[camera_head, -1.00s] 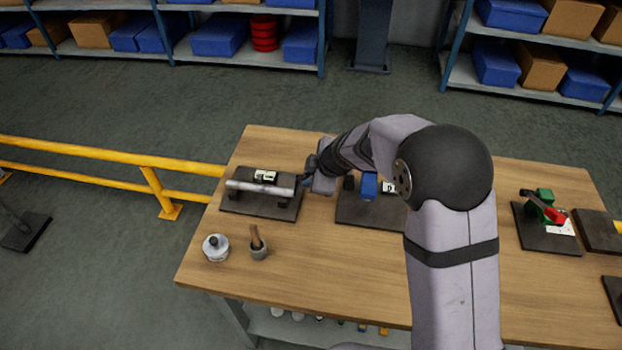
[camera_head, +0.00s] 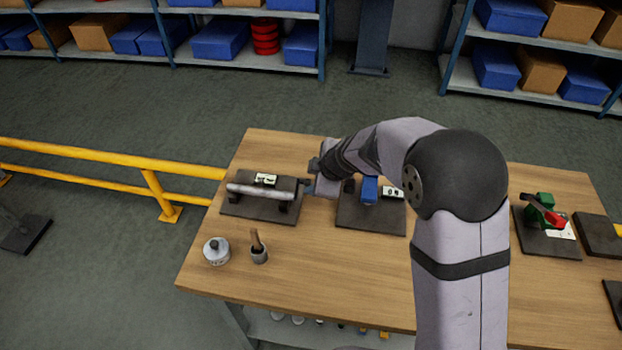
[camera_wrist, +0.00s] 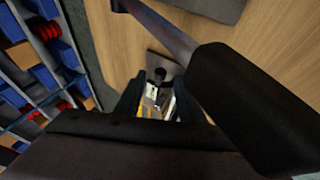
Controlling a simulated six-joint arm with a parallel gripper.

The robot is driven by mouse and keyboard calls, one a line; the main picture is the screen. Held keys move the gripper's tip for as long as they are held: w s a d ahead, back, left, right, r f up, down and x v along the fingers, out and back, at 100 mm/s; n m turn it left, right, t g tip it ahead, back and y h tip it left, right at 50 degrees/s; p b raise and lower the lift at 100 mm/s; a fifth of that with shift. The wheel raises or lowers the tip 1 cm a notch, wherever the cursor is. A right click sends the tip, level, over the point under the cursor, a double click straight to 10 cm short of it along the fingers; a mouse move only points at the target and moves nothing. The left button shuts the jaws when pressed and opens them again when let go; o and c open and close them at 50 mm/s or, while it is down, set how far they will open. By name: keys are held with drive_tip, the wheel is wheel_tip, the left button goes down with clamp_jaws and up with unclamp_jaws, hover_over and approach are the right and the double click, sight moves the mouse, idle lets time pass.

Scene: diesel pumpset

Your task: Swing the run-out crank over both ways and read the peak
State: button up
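A silver bar (camera_head: 260,192) lies across two dark supports on a dark plate (camera_head: 240,208) at the left of the bench. A small pale readout or card (camera_head: 265,180) stands behind it; its marking is too small to read. My gripper (camera_head: 308,187) is just right of the bar's right end, partly hidden by my wrist. In the wrist view, my gripper's two fingers (camera_wrist: 158,100) stand apart with a gap between them. A grey arm with a thick black handle (camera_wrist: 250,105) crosses close on the right; I cannot tell whether it touches a finger or is the crank.
A second dark plate (camera_head: 370,222) with a blue block (camera_head: 369,190) and a pale readout (camera_head: 392,192) sits right of my gripper. A white-topped pot (camera_head: 216,251) and a small cup with a brown handle (camera_head: 258,252) stand in front. The front middle of the bench (camera_head: 330,275) is clear.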

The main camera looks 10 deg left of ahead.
drive_tip(key=p+v, duration=0.1)
drive_tip(key=v, duration=0.4)
drive_tip(key=shift+s+d+r, duration=0.1)
drive_tip(key=shift+d+r, duration=0.05)
drive_tip(key=shift+r, duration=0.1)
drive_tip(key=shift+s, duration=0.1)
